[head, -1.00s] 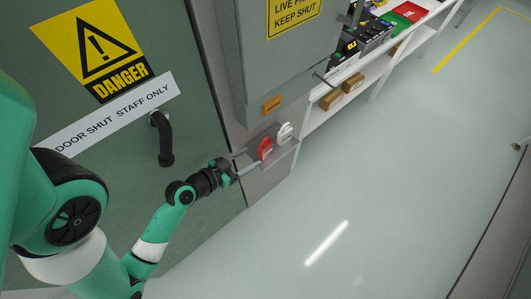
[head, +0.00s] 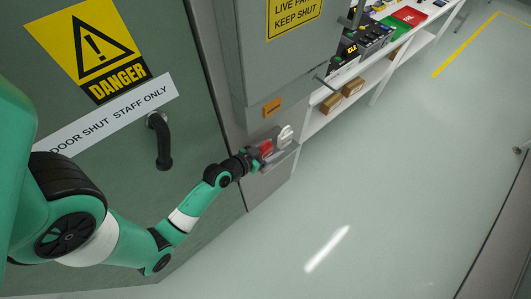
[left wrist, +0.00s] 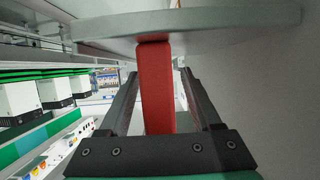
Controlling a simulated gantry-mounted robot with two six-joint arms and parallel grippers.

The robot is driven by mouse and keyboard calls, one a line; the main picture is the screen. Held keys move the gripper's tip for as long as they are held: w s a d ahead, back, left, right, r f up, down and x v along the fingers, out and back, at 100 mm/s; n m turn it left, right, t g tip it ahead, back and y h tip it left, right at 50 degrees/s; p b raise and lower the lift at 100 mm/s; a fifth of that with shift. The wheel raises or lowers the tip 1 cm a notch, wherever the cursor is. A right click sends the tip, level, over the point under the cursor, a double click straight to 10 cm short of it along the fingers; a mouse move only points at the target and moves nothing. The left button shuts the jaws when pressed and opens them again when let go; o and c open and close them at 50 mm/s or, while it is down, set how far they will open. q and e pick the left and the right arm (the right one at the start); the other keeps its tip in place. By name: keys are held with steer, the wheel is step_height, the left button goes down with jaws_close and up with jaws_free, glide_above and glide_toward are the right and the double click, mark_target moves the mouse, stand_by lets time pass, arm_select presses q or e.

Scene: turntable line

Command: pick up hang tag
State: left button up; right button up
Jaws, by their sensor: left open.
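In the left wrist view the red piece (left wrist: 156,90) appears as an upright bar between the two dark fingers (left wrist: 158,78). The fingers are open, with a gap visible on each side of it. The far end of the red piece meets a pale grey slab. My right gripper is not in view.
A grey cabinet (head: 278,60) hangs over the ledge, with an orange label (head: 272,107). A green door with a black handle (head: 162,140) is at left. White shelving (head: 325,115) with boxes runs to the back right. The floor (head: 400,190) is clear.

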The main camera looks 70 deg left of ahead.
arm_select(q)
steer(key=shift+c, duration=0.3)
jaws_close()
steer(key=shift+r, duration=0.15)
steer(key=shift+r, duration=0.3)
steer(key=r+p, duration=0.2)
steer(key=d+r+p, duration=0.1)
steer(key=r, duration=0.1)
steer(key=shift+s, duration=0.25)
steer(key=s+d+r+p, duration=0.1)
steer(key=s+d+r, duration=0.2)
steer(key=d+r, duration=0.1)
steer(key=s+d+r+p, duration=0.2)
steer(key=s+d+r, duration=0.1)
steer(key=d, duration=0.4)
steer(key=shift+d+r, duration=0.3)
steer(key=shift+r, duration=0.3)
